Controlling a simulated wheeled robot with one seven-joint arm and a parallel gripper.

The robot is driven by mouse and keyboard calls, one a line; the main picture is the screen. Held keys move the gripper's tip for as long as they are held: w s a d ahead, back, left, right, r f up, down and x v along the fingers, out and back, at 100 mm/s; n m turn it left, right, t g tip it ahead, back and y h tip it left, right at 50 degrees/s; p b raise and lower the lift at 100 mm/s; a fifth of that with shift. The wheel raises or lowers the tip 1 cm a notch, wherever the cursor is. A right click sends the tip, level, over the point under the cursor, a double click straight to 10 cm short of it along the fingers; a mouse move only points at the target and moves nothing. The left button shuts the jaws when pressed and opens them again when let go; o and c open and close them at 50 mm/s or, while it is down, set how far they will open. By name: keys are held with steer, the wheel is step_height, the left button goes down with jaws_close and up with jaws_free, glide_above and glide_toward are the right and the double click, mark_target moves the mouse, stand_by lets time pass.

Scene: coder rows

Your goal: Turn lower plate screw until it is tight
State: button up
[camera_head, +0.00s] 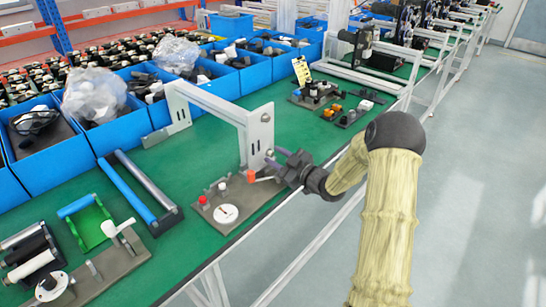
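A white upright plate (256,132), part of a white frame, stands on a grey-brown base (236,205) near the bench's front edge. Small dark slots or holes show in it, and an upper screw (265,117) sits near its top. My gripper (274,159) is at the lower right of this plate, its fingers pointing left toward it. A small light spot at the fingertips may be the lower plate screw, but the fingers hide most of it. I cannot tell whether they touch or grip it.
Blue bins (108,128) line the bench's back. The aisle floor (460,190) at right is clear.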

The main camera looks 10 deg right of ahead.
steer(key=shift+c, duration=0.2)
jaws_close()
steer(key=shift+r+m+p, duration=0.2)
steer(key=shift+m+p, duration=0.8)
steer(key=shift+p, duration=0.1)
steer(key=m+p, duration=0.2)
steer(key=shift+m, duration=0.4)
steer(key=m+p, duration=0.3)
steer(key=m, duration=0.1)
steer(key=shift+f+m, duration=0.2)
steer(key=shift+m, duration=0.4)
steer(key=shift+o, duration=0.2)
jaws_free()
